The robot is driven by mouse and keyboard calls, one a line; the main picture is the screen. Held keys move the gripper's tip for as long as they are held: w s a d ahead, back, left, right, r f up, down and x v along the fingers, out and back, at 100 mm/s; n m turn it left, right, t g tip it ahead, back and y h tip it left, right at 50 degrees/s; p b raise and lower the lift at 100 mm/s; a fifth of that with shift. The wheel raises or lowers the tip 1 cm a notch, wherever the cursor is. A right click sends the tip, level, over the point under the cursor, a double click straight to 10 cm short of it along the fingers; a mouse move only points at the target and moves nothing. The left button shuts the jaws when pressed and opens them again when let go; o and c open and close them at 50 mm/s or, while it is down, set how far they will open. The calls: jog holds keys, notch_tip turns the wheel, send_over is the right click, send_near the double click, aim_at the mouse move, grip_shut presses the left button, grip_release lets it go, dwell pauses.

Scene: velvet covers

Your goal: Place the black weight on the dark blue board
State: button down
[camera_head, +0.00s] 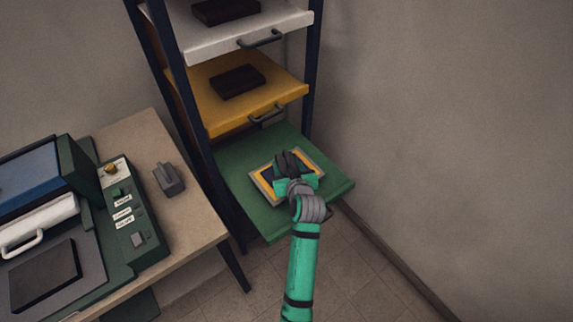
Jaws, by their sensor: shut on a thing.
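A flat piece with a grey rim, a yellow-orange border and a dark blue middle (267,174) lies on the pulled-out green shelf (240,200). I take the dark blue middle for the board. My gripper (288,165) is over this piece and covers part of it. It is shut on a small dark thing, apparently the black weight (283,159), which is largely hidden by the gripper. From this angle I cannot tell whether the weight touches the board or is held just above it.
Above are a yellow shelf (205,112) and a white shelf (290,27), each with a dark block and a front handle. At left, a table (190,225) bears a machine with a control panel (140,222) and a grey block (168,180). A wall stands at right.

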jog(key=c, duration=0.9)
grip_release()
jog(key=shift+r, duration=0.1)
